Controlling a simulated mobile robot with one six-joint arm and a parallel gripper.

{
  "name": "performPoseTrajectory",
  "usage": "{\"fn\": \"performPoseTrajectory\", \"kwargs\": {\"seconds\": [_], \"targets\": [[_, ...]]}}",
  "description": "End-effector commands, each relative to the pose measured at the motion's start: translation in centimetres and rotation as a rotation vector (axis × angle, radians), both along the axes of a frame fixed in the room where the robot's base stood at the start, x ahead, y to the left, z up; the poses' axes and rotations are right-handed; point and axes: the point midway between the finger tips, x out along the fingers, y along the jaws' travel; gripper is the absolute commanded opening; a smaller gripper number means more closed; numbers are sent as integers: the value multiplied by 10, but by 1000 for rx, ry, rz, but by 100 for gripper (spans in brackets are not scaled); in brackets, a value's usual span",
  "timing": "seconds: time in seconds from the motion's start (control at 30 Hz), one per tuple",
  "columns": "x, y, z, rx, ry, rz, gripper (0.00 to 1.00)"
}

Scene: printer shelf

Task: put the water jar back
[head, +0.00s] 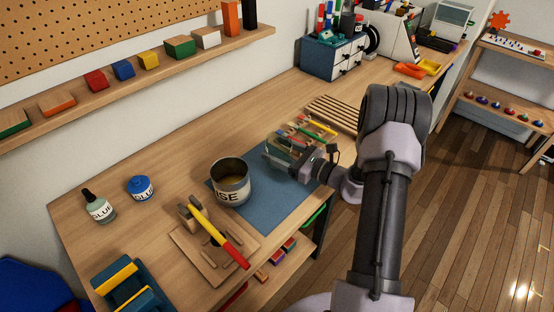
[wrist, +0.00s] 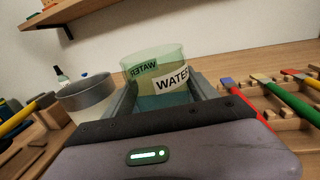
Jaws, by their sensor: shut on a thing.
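The water jar is clear, greenish glass with a white WATER label, and it stands upright in the wrist view (wrist: 158,68). My gripper (wrist: 163,92) is shut on it, one finger on each side. In the head view my gripper (head: 277,157) is over the far part of the blue mat (head: 257,213), and the jar is hard to make out there. I cannot tell whether the jar touches the mat. A grey can (head: 231,186) with a label ending in "SE" stands on the mat, left of my gripper.
A wooden rack with coloured brushes (head: 303,134) lies just beyond my gripper. A slatted wooden rack (head: 332,114) is farther back. Glue bottle (head: 98,207) and blue pot (head: 140,188) stand left. The table's back middle is clear.

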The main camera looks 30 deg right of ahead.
Motion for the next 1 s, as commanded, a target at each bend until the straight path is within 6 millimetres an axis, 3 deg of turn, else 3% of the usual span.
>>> {"fn": "performPoseTrajectory", "kwargs": {"seconds": [0.17,0.33,0.63,0.67,0.7,0.77,1.0], "targets": [[19,-5,-4,0,-1,0,3],[17,-5,-40,3,1,-1,3],[17,-5,-39,2,0,-1,3],[17,-5,-40,2,1,-1,68],[17,-5,-39,2,1,-1,76],[17,-5,-39,2,1,-1,88],[17,-5,-39,1,0,-1,88]]}}
